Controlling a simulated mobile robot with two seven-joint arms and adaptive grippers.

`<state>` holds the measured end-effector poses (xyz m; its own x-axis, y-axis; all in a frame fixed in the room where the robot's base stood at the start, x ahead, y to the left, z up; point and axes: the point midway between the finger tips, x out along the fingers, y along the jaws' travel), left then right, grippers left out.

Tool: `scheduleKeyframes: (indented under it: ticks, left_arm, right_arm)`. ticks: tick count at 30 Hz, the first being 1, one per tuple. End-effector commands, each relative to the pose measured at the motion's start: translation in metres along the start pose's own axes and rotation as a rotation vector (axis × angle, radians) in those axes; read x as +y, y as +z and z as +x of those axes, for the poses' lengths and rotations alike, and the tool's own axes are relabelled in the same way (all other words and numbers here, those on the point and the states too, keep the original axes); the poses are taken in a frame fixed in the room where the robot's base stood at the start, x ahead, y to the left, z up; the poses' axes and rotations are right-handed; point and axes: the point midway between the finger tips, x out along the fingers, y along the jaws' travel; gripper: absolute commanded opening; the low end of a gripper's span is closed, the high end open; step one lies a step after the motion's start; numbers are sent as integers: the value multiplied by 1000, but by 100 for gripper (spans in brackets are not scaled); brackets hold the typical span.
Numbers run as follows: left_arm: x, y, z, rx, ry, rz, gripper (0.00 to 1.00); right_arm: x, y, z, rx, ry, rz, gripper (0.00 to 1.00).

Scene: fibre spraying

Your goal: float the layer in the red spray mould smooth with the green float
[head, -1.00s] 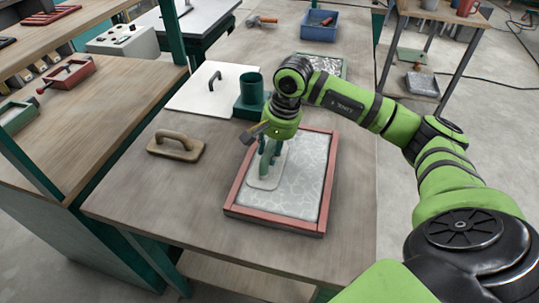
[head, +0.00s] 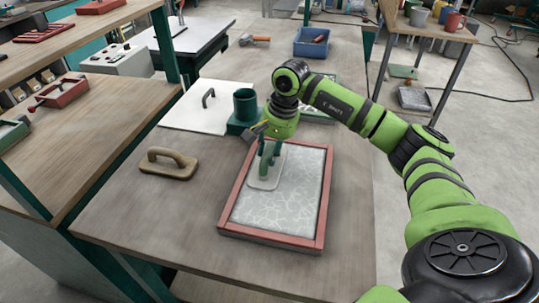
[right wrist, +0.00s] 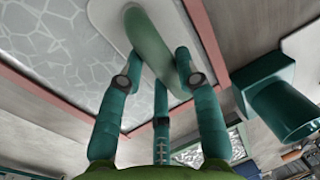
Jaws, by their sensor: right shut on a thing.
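The red spray mould (head: 229,199) lies on the bench, filled with a pale grey layer (head: 290,190) marked with whitish web-like lines. My right gripper (head: 267,158) is shut on the handle of the green float, above the mould's far left part. The float's pale plate (head: 263,183) is over the layer, close to the left rim; I cannot tell whether it presses on it. In the right wrist view the fingers sit around the green handle (right wrist: 152,40), with the plate (right wrist: 108,14) beneath and the red rim (right wrist: 205,40) beside it. My left gripper is out of view.
A dark green cup-like holder (head: 244,107) stands just beyond the mould, near a white board (head: 190,118) with a black handle. A wooden float (head: 168,163) lies to the left. A blue bin (head: 312,42) is at the back. The bench's near left is clear.

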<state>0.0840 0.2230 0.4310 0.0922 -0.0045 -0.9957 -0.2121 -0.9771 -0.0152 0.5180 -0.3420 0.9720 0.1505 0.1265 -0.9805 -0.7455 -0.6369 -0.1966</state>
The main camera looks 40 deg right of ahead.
Motion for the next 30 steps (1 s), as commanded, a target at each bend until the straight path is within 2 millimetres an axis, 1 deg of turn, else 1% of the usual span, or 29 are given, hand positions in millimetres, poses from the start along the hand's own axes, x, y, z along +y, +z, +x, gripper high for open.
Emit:
scheduleKeyframes:
  ticks: [4,8,15,20,25,30]
  left_arm:
    - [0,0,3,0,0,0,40]
    - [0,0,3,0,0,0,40]
    - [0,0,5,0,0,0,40]
    - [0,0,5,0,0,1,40]
    - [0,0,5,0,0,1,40]
    - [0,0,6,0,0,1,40]
  right_arm:
    - [0,-12,0,1,1,3,0]
    - [0,-13,0,0,1,-1,0]
    - [1,3,1,0,2,-1,0]
    - [1,9,1,-1,2,0,0]
    - [1,22,0,-1,2,-3,0]
    - [1,28,0,-1,2,-1,0]
